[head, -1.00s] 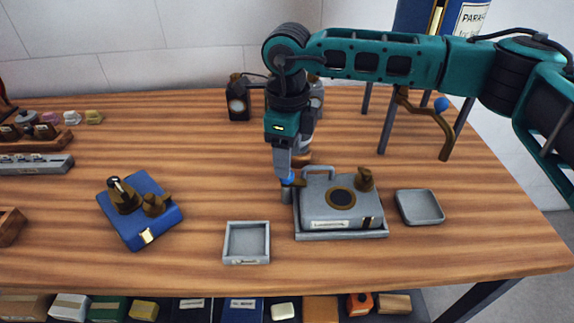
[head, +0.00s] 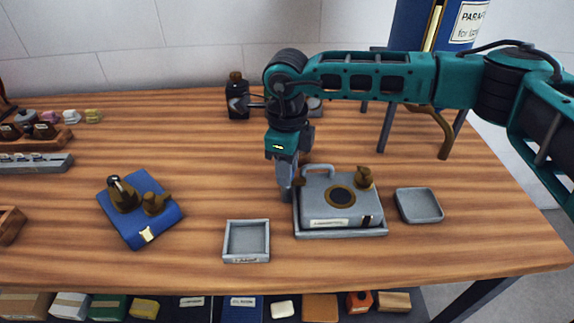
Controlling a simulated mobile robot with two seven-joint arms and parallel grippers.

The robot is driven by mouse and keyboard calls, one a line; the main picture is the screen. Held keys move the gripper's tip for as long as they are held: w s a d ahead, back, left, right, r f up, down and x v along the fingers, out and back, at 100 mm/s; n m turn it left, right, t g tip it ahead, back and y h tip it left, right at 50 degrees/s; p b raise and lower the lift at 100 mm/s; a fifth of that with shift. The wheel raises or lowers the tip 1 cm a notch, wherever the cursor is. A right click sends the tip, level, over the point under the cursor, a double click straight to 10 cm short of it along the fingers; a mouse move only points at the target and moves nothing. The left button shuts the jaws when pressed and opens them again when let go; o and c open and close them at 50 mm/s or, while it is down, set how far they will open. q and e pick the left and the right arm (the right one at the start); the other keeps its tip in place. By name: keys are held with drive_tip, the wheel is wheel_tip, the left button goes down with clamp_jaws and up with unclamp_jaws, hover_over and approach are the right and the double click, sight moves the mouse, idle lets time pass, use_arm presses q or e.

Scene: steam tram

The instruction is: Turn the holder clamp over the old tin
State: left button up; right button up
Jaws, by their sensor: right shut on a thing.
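A grey metal box (head: 318,208) with a label, a loop handle, a round brown-rimmed dark patch and a brown knob sits in a shallow grey holder tray (head: 340,235); I take it for the old tin in its holder. My right gripper (head: 286,190) points down at the holder's left edge. It is shut at the holder clamp (head: 299,180), of which only a small brown part shows beside the fingers. The clamp's knob and most of its post are hidden by the fingers. My left gripper is not in view.
A blue case (head: 170,221) with brown fittings lies at the left. Two small grey trays (head: 246,257) (head: 420,218) flank the holder. A dark bottle (head: 238,97) stands behind.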

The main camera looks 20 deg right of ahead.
clamp_jaws()
drive_tip(key=shift+f+n+b, duration=0.15)
drive_tip(key=shift+n+b, duration=0.15)
drive_tip(key=shift+b, duration=0.15)
drive_tip(key=shift+r, duration=0.2)
drive_tip(key=o, duration=0.7)
unclamp_jaws()
wheel_tip(320, 180, up, 13)
drive_tip(key=shift+f, duration=0.1)
